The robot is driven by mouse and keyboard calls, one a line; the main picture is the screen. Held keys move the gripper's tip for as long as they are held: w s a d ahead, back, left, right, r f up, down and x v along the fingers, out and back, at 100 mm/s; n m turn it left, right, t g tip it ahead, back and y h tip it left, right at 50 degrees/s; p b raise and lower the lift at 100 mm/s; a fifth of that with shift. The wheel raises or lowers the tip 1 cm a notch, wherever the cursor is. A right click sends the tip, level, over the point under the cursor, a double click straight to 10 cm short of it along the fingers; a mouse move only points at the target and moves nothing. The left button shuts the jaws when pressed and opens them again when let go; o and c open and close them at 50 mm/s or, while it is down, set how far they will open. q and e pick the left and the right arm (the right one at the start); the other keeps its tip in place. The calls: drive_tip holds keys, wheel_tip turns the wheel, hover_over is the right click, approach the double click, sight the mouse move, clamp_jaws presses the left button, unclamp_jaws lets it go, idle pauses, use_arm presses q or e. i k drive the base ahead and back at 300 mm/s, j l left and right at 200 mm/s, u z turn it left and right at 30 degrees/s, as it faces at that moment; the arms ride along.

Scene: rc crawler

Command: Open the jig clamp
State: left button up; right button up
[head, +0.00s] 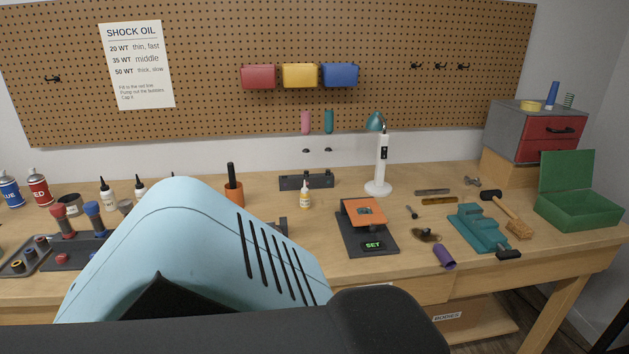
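I cannot tell for certain which thing is the jig clamp. A teal vise-like fixture (481,229) with a black handle (509,255) lies at the right of the workbench. A dark part (281,225) shows just past a large light-blue and black shape close to the camera; most of that part is hidden. A low dark block (306,181) stands at the back of the bench. Neither gripper is in view. The light-blue and black shape hides the front middle of the bench.
A black stand with an orange plate and SET display (372,246) is mid-bench. Several bottles and damper parts are at left. The workbench (340,279) has little free room.

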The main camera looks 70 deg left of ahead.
sight(379, 218)
drive_tip(key=u, duration=2.1)
